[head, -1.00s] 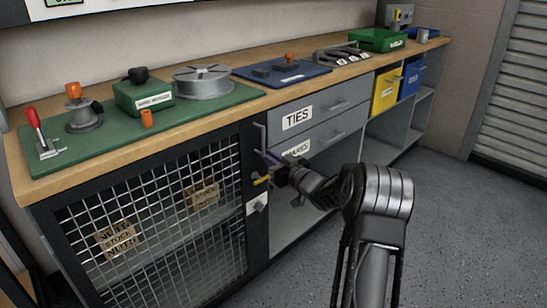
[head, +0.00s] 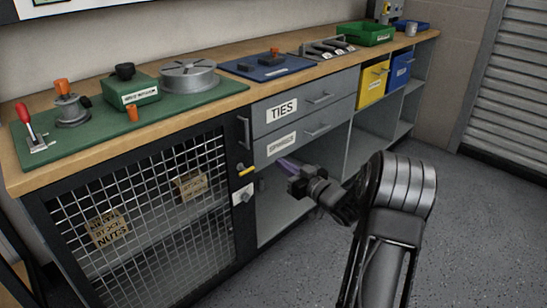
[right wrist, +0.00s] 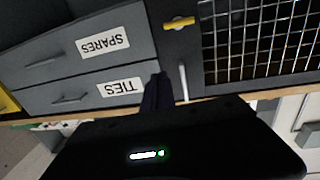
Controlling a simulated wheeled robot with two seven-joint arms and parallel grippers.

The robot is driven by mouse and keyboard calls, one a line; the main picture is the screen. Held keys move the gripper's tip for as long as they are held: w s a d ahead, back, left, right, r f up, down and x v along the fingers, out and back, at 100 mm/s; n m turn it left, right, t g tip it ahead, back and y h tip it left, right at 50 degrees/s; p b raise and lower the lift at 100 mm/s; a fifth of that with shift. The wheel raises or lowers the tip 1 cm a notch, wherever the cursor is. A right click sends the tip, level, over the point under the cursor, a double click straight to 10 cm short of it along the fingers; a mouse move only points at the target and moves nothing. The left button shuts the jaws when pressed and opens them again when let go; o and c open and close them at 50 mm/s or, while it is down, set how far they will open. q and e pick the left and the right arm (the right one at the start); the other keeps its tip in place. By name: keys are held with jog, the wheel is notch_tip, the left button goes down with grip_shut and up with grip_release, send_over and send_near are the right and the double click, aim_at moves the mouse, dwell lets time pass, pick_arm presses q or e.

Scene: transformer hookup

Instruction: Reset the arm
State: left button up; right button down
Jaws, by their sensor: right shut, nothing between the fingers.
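My right arm reaches in from the lower right of the head view. Its gripper (head: 287,165) is in front of the open shelf bay, just below the SPARES drawer (head: 300,139). The fingers are shut with nothing between them, and they also show in the right wrist view (right wrist: 157,92). The gripper appears apart from the cabinet's mesh door (head: 145,215), whose yellow latch (head: 247,170) is to its left. The TIES drawer (head: 335,98) and the SPARES drawer are closed. My left gripper is not in view.
The workbench top (head: 215,108) carries a green mat (head: 100,136) with a red lever, spool and reel, and a blue mat (head: 255,73). Yellow (head: 372,85) and blue (head: 401,70) bins sit at the right. The grey floor (head: 480,220) at the right is clear.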

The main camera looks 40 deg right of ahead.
jog(key=shift+s, duration=0.35)
dwell(0.4)
